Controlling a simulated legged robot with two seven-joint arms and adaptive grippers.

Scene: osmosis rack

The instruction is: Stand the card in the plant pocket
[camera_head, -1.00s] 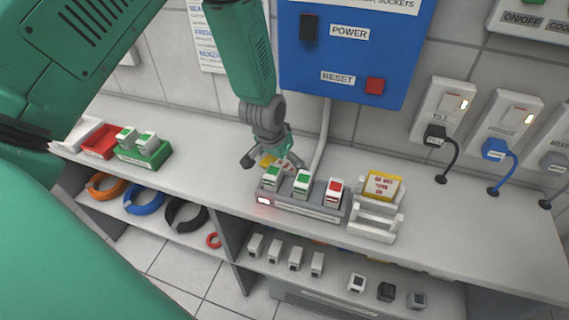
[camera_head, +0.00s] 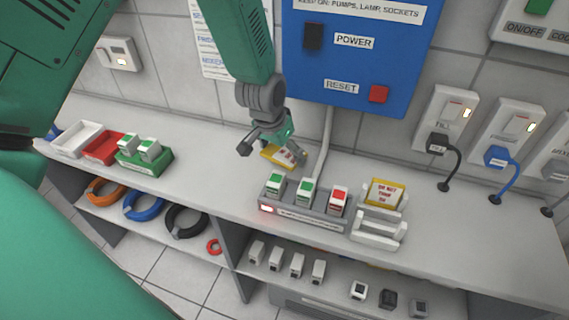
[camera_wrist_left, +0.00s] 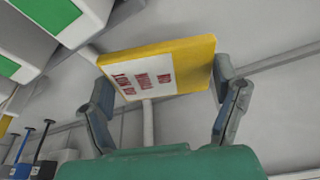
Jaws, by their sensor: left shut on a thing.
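The yellow card (camera_head: 271,156) with a white, red-lettered label is held by my left gripper (camera_head: 273,148) above the bench, behind the grey rack. In the left wrist view the card (camera_wrist_left: 200,53) is tilted between the two fingers of the left gripper (camera_wrist_left: 163,82), which touch its opposite ends. A white slotted holder (camera_head: 376,232) stands right of the grey rack. Another yellow card (camera_head: 386,194) reading DO NOT TURN ON stands at its back. I cannot tell which slot is the plant pocket. My right gripper is out of view.
The grey rack (camera_head: 312,219) holds two green-topped blocks and one red-topped block (camera_head: 338,200). A green tray (camera_head: 144,167), red tray (camera_head: 104,147) and white tray (camera_head: 77,138) stand at left. The blue power box (camera_head: 352,68) is on the wall behind. The bench right of the holder is clear.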

